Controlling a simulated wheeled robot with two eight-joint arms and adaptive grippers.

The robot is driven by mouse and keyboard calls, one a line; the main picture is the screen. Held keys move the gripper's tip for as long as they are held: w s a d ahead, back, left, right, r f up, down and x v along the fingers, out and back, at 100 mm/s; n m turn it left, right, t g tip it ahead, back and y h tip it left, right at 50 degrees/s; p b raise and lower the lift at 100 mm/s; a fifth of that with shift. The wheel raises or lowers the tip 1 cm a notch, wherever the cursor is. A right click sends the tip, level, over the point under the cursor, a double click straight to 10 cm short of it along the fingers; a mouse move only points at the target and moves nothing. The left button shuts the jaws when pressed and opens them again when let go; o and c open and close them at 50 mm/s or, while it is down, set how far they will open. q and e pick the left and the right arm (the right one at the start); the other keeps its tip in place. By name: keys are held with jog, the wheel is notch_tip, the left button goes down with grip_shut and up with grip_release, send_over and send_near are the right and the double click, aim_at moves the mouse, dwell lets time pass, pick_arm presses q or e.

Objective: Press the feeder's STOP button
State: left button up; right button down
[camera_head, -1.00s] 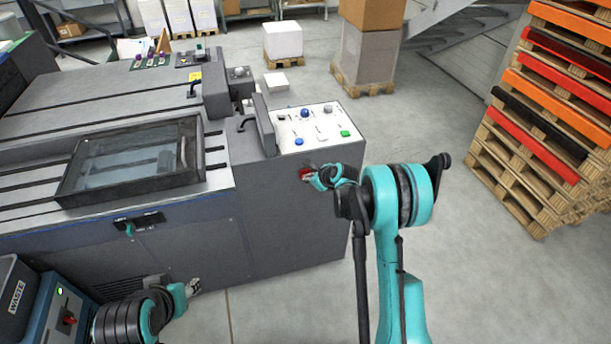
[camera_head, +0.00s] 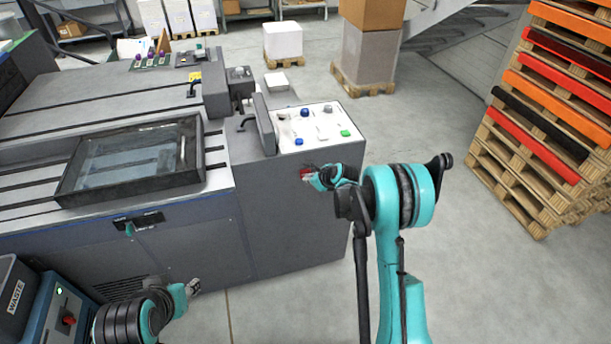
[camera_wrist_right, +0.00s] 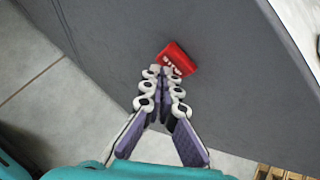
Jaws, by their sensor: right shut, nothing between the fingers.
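The red STOP button (camera_wrist_right: 176,58) sits on the dark grey side of the feeder (camera_head: 285,215). In the head view the red button (camera_head: 305,174) is partly hidden by my right gripper (camera_head: 318,178). In the right wrist view my right gripper (camera_wrist_right: 165,72) is shut and empty, with its fingertips at the lower edge of the button. They look to be touching it or very close; I cannot tell which. My left gripper (camera_head: 193,287) is low at the bottom left, away from the button, and too small to read.
The feeder's top panel (camera_head: 318,122) carries several coloured buttons above the red one. A stack of pallets (camera_head: 545,120) stands at the right. A blue box with a red knob (camera_head: 62,315) and a WASTE bin (camera_head: 15,295) are at the lower left.

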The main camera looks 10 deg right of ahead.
jog(key=shift+s, duration=0.45)
jog(key=shift+s, duration=0.1)
jog(key=s+b, duration=0.1)
jog(key=s, duration=0.3)
jog(key=shift+s+d, duration=0.1)
jog(key=shift+s, duration=0.3)
dwell(0.5)
